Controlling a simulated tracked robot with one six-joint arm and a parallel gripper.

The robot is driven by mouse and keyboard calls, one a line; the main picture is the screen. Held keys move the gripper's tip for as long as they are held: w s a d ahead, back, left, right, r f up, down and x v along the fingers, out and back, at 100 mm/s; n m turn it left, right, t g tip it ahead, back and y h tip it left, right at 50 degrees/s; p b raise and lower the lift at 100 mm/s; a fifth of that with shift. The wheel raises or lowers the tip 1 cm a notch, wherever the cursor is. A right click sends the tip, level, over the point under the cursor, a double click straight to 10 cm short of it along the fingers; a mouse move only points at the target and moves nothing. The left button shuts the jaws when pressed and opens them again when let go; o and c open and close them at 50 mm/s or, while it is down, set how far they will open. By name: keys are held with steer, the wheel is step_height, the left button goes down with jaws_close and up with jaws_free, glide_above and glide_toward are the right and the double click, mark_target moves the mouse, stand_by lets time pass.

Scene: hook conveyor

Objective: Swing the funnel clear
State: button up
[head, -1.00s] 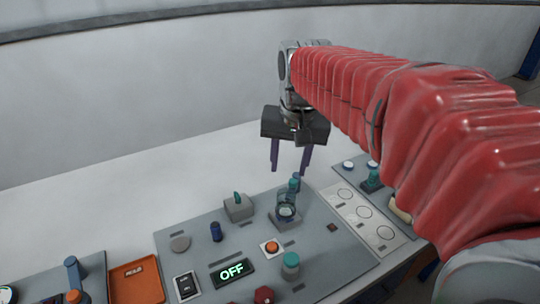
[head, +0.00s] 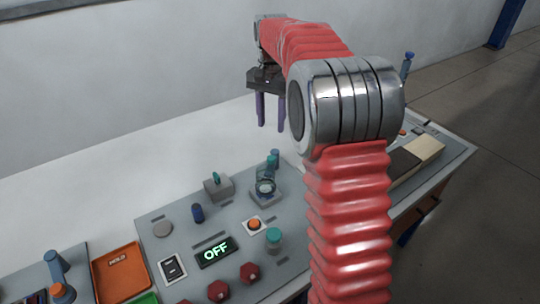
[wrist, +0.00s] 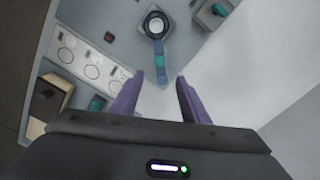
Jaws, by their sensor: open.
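The funnel (head: 265,184) is a clear, dark-rimmed cup over a square grey base on the grey control panel. A blue-teal post (head: 274,158) stands just behind it. In the wrist view the funnel shows from above as a dark ring (wrist: 156,24) around a white centre. A blue-teal arm (wrist: 161,62) runs from the ring toward my fingers. My gripper (head: 271,126) is open and empty, its purple fingers pointing down in the air behind the post. In the wrist view the fingers (wrist: 172,84) are apart from the funnel and its arm.
A grey box with a green toggle (head: 217,183) stands left of the funnel. An orange button (head: 254,225), a teal knob (head: 274,240) and an OFF display (head: 216,252) lie in front. An orange HOLD tray (head: 120,272) is farther left. The white table behind is clear.

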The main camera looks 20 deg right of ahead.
mark_target(271, 158)
steer(key=shift+f, duration=0.15)
step_height(271, 158, down, 14)
steer(key=shift+r, duration=0.25)
stand_by(0.7)
steer(key=shift+c, duration=0.2)
jaws_close()
stand_by(0.4)
